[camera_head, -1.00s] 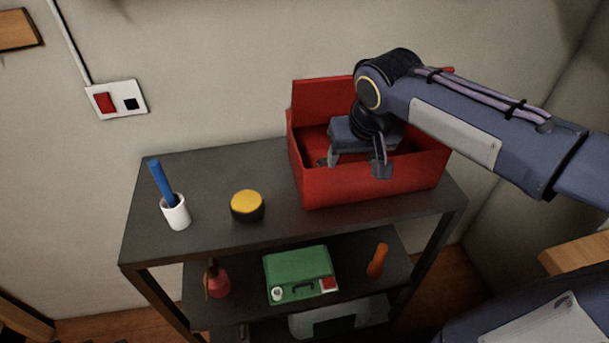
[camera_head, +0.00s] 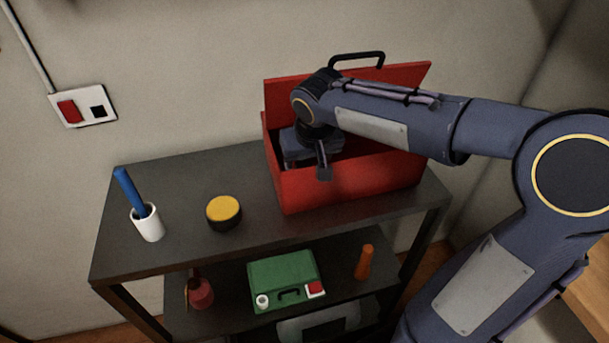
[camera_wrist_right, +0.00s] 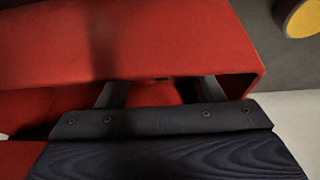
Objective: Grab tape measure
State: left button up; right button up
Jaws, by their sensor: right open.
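The tape measure appears to be the round yellow-topped, black-sided object (camera_head: 224,212) lying on the shelf's top to the left of the red toolbox (camera_head: 350,184). In the right wrist view, part of a yellow disc with a dark rim (camera_wrist_right: 303,18) shows at the top right corner. My right gripper (camera_head: 306,166) is open at the left part of the open toolbox, right of the yellow object and apart from it. In the wrist view, its two fingers (camera_wrist_right: 160,92) are spread, with red toolbox walls around them. My left gripper is not in view.
A white cup (camera_head: 149,226) holding a blue stick stands at the left on the dark shelf top (camera_head: 190,180). The toolbox lid (camera_head: 400,82) stands raised behind my arm. A green case (camera_head: 283,276) and an orange object (camera_head: 364,262) are on the lower shelf.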

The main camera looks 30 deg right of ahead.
jog(key=x, duration=0.2)
jog(key=shift+w+f, duration=0.15)
jog(key=shift+f, duration=0.15)
jog(key=c, duration=1.3)
jog(key=shift+o, duration=0.2)
jog(key=shift+r, duration=0.1)
